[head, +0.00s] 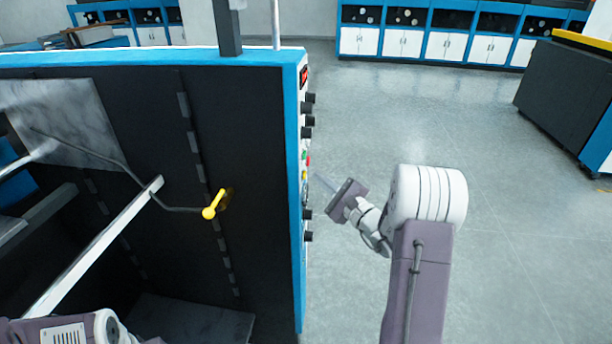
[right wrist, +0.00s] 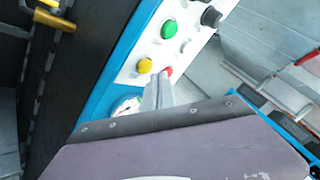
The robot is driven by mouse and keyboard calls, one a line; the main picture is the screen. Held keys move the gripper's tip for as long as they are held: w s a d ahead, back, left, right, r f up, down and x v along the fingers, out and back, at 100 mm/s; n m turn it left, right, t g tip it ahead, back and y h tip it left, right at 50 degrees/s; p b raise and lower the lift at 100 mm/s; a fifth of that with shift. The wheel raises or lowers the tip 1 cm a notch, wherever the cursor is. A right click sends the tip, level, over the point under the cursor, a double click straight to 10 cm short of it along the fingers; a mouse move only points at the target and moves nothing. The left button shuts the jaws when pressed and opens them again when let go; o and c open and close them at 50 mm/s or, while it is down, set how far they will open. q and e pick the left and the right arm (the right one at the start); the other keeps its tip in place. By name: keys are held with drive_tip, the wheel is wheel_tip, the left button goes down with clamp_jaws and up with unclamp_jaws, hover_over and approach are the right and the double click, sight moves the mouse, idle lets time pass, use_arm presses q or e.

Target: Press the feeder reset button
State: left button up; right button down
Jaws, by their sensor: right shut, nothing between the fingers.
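The control panel (head: 304,130) is a narrow white strip on the blue-edged machine side, seen nearly edge-on in the head view. In the right wrist view the panel (right wrist: 188,50) carries a green button (right wrist: 169,29), a yellow button (right wrist: 145,65) and a red button (right wrist: 169,72). I can read no labels, so I cannot tell which one is the feeder reset. My right gripper (head: 321,181) is shut and empty beside the panel. In the right wrist view its fingertips (right wrist: 158,84) partly cover the red button, close to the yellow one. Contact cannot be told.
A black knob (right wrist: 211,17) and a round gauge (right wrist: 126,106) sit on the same panel. A yellow-tipped handle (head: 210,212) stands out inside the dark machine at left. Open grey floor (head: 420,110) lies to the right, with a dark cabinet (head: 565,90) beyond.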

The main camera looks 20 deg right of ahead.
idle(0.6)
drive_tip(key=shift+w+a+b, duration=0.25)
drive_tip(key=shift+a+b, duration=0.15)
drive_tip(key=shift+b, duration=0.05)
drive_tip(key=shift+w+a+b, duration=0.2)
drive_tip(key=shift+a+b, duration=0.1)
drive_tip(key=shift+a, duration=0.05)
idle(0.5)
drive_tip(key=shift+d, duration=0.15)
drive_tip(key=shift+s+d+b, duration=0.35)
drive_tip(key=shift+s+d, duration=0.1)
drive_tip(key=shift+d, duration=0.1)
drive_tip(key=shift+d, duration=0.1)
